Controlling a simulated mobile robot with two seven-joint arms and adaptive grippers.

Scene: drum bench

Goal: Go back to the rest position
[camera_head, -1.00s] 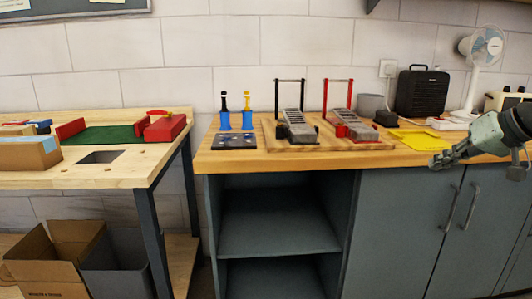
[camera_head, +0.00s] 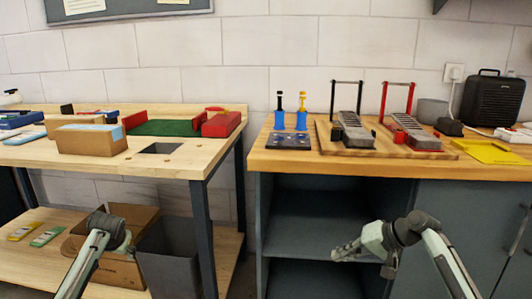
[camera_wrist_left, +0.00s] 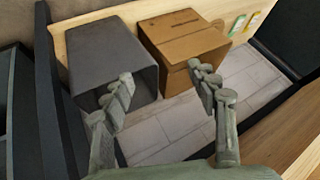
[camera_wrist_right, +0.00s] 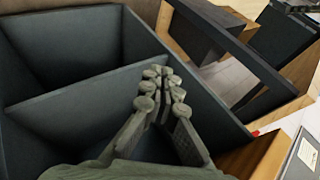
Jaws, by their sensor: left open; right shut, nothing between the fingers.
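My right gripper (camera_head: 340,253) is shut and empty, in front of the open shelves of the grey cabinet (camera_head: 310,225) and below its wooden top. In the right wrist view its fingertips (camera_wrist_right: 162,85) meet in front of the shelf compartments. My left arm (camera_head: 92,250) comes in at the lower left of the head view, in front of the cardboard box, and its fingers are not clear there. In the left wrist view my left gripper (camera_wrist_left: 161,84) is open and empty, with the grey bin and cardboard box beyond its fingers.
A grey bin (camera_head: 170,255) and a cardboard box (camera_head: 115,270) stand under the left wooden bench (camera_head: 70,165). A blue and a yellow-topped bottle, two drum pedals (camera_head: 350,130), a yellow tray (camera_head: 490,152) and a black heater (camera_head: 492,100) stand on the right bench.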

